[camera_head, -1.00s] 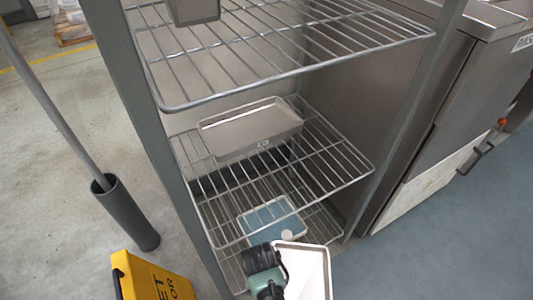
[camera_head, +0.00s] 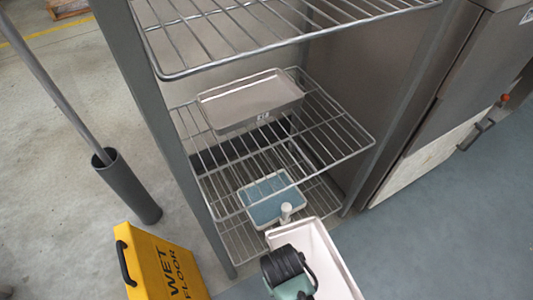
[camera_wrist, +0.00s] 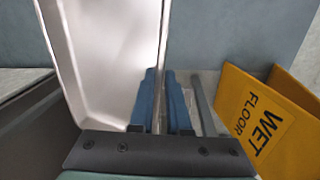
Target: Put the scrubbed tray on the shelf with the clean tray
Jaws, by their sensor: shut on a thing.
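A pale, shallow rectangular tray (camera_head: 325,254) is in my gripper at the bottom of the head view, in front of the rack. In the wrist view the tray (camera_wrist: 108,50) stands tall at the left. My gripper (camera_wrist: 163,98) has blue fingers shut at the tray's edge; in the head view its fingertips are hidden by my wrist. Another shallow metal tray (camera_head: 250,92) lies flat on the middle wire shelf (camera_head: 330,150), toward the back left, with a small mark on its front wall. Which tray is scrubbed is not readable.
A blue, pale-rimmed item (camera_head: 270,200) lies on the lowest shelf. Rack posts flank the shelves, and an upper wire shelf (camera_head: 280,32) overhangs. The middle shelf's right part is bare. A yellow wet-floor sign (camera_head: 160,265) and a dark tube (camera_head: 128,186) stand left.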

